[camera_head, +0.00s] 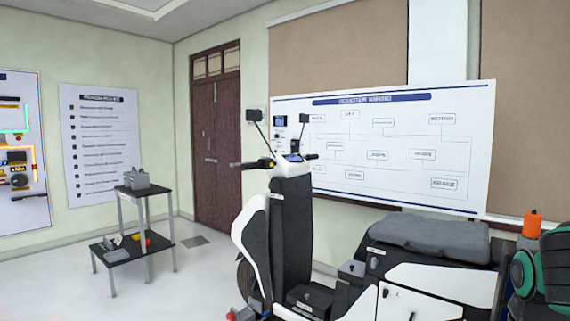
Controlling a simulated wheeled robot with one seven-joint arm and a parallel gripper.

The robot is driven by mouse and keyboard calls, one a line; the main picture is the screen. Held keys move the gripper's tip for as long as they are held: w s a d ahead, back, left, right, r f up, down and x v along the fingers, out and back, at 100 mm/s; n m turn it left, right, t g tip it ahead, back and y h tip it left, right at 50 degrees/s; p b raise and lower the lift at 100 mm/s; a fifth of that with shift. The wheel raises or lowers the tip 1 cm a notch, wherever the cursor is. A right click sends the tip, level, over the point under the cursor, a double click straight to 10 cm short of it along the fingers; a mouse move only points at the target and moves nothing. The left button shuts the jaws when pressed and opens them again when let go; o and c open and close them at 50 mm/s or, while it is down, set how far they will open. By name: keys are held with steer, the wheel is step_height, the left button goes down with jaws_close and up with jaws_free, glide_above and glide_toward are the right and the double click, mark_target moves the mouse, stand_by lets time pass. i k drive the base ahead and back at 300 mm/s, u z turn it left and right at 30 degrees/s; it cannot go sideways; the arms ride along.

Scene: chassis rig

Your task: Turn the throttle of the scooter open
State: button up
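A white and black scooter (290,225) stands in the middle of the head camera view, with its seat (430,236) to the right. Its handlebar has a dark grip on the left (250,165), with a small yellow part beside it, and a shorter-looking dark grip on the right (312,156). I cannot tell which grip is the throttle or how far it is turned. Two mirrors rise above the bar. My gripper is not in view, and nothing is seen touching either grip.
A small two-tier black table (146,192) with grey parts stands left of the scooter. Floor (195,285) is clear between them. A wiring chart (400,145) hangs on the wall behind.

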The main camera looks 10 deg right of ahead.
mark_target(312, 156)
steer(key=z, duration=0.05)
steer(key=i, duration=0.95)
steer(key=u, duration=1.4)
steer(key=i, duration=2.85)
steer(key=z, duration=0.05)
